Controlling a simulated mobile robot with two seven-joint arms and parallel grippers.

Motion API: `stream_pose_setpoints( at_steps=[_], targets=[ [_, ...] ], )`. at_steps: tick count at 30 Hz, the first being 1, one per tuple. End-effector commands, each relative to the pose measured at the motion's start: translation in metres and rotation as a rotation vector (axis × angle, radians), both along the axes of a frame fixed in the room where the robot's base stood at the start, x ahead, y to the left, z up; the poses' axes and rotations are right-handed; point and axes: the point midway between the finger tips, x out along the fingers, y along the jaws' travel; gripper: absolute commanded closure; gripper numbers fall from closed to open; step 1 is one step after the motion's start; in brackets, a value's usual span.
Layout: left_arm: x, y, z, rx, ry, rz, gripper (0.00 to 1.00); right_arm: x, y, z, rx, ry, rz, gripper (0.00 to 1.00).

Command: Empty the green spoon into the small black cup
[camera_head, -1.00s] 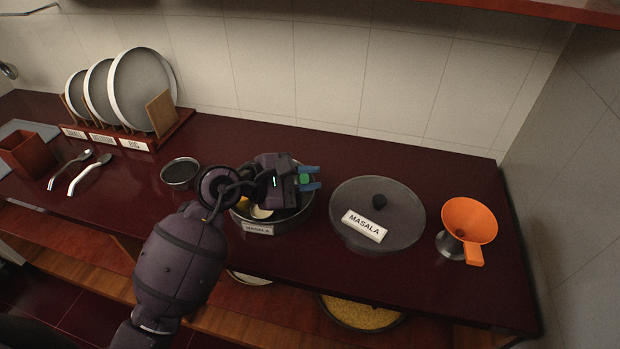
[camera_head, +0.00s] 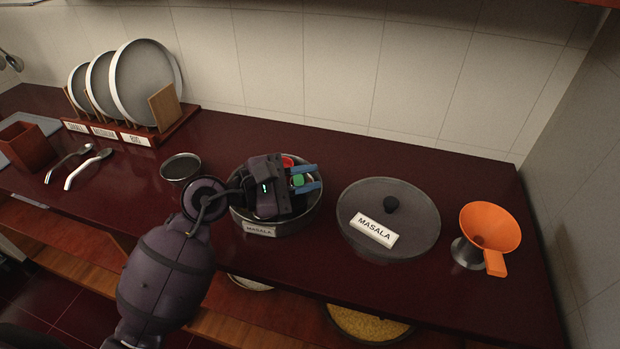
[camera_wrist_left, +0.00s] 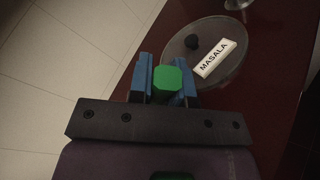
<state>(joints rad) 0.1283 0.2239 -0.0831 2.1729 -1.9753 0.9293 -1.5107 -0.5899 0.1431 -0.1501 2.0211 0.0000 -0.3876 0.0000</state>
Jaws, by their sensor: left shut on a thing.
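My left gripper (camera_head: 305,178) is above the open pot (camera_head: 275,226) labelled MASALA. Its blue fingers are shut on a green block-like end, which I take to be the green spoon's handle (camera_head: 298,180). The green end also shows between the fingers in the left wrist view (camera_wrist_left: 167,79). The spoon's bowl and any contents are hidden by the gripper in both views. The small black cup (camera_head: 181,168) stands upright on the counter, left of the pot and apart from the gripper. My right gripper is not in view.
A dark lid (camera_head: 405,205) with a MASALA label lies right of the pot. An orange funnel (camera_head: 490,228) sits on a metal vessel at the far right. Two metal spoons (camera_head: 85,170) and a plate rack (camera_head: 140,135) are at the left. The tiled wall is behind.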

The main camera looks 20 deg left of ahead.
Motion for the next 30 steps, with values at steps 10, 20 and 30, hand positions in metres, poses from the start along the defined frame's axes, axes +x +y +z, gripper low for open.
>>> stream_pose_setpoints(
  at_steps=[10,20,30],
  targets=[
    [-0.004,0.006,-0.004,-0.068,-0.044,0.0,1.0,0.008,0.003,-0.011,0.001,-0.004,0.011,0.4],
    [-0.008,0.012,-0.006,-0.126,-0.083,0.002,1.0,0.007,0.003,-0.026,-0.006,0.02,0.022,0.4],
    [-0.01,0.015,-0.007,-0.173,-0.12,0.0,1.0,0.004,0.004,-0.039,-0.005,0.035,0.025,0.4]
  ],
)
